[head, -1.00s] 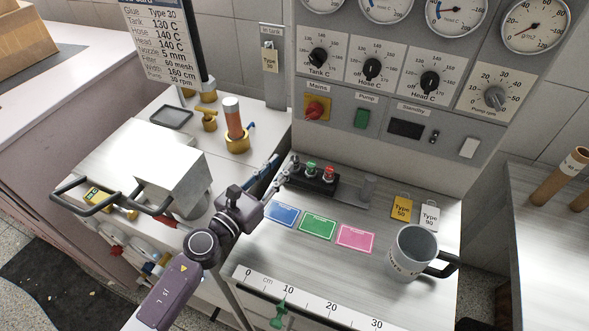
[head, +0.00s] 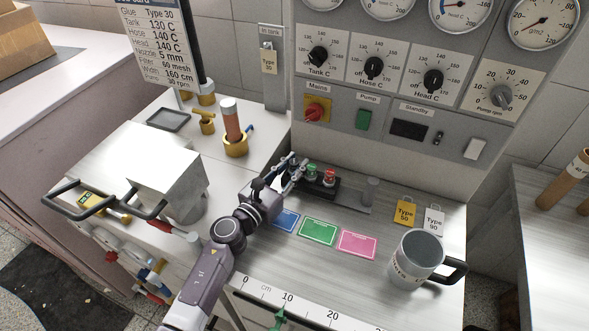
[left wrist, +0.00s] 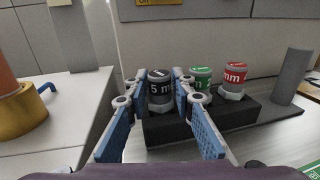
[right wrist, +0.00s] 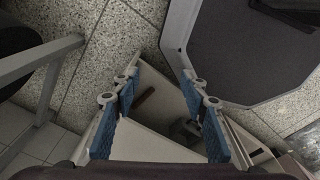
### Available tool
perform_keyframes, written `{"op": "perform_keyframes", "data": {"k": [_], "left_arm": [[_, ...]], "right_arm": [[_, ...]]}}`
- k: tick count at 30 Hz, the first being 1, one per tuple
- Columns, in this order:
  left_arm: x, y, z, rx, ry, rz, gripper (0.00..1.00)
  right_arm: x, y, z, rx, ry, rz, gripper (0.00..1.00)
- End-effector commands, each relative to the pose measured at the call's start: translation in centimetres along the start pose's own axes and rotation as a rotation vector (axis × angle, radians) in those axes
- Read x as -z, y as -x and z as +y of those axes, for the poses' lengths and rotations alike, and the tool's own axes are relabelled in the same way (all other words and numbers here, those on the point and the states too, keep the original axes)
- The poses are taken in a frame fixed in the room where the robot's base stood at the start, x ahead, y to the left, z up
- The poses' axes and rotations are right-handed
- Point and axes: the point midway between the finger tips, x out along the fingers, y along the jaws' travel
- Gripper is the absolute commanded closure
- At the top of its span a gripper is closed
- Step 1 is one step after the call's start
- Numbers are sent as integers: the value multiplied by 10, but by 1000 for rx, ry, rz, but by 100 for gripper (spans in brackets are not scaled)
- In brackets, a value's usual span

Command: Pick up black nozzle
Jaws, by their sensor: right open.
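The black nozzle (left wrist: 160,88), marked "5 m", stands upright in the black holder block (left wrist: 205,125) in the left wrist view. My left gripper (left wrist: 160,78) is open, with one finger on each side of the nozzle; I cannot tell whether they touch it. In the head view my left gripper (head: 285,175) is at the left end of the block and hides the black nozzle. The green nozzle (left wrist: 201,78) and the red nozzle (left wrist: 236,78) stand beside it in the same block. My right gripper (right wrist: 160,85) is open and empty above the floor.
A grey post (head: 370,190) stands right of the block. Blue, green (head: 318,231) and pink (head: 357,244) cards lie in front of it. A mug (head: 414,258) is at the right. A brass fitting (head: 236,145) with an orange-brown cylinder stands at the left.

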Motion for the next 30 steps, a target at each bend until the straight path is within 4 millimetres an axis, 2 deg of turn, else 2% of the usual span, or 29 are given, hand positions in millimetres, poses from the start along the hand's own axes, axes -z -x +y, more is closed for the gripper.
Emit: {"op": "perform_keyframes", "data": {"k": [6,12,23,26,30], "left_arm": [[0,0,0,0,0,0,77],[0,0,0,0,1,0,99],[-2,0,0,0,0,0,100],[-7,0,0,0,0,0,100],[-24,0,1,1,-5,-1,100]], "right_arm": [[0,0,-1,1,0,1,60],[4,0,-3,4,-1,6,60],[8,1,-3,3,-1,12,60],[8,4,-3,3,-1,12,60],[9,14,-3,3,-1,12,60]]}}
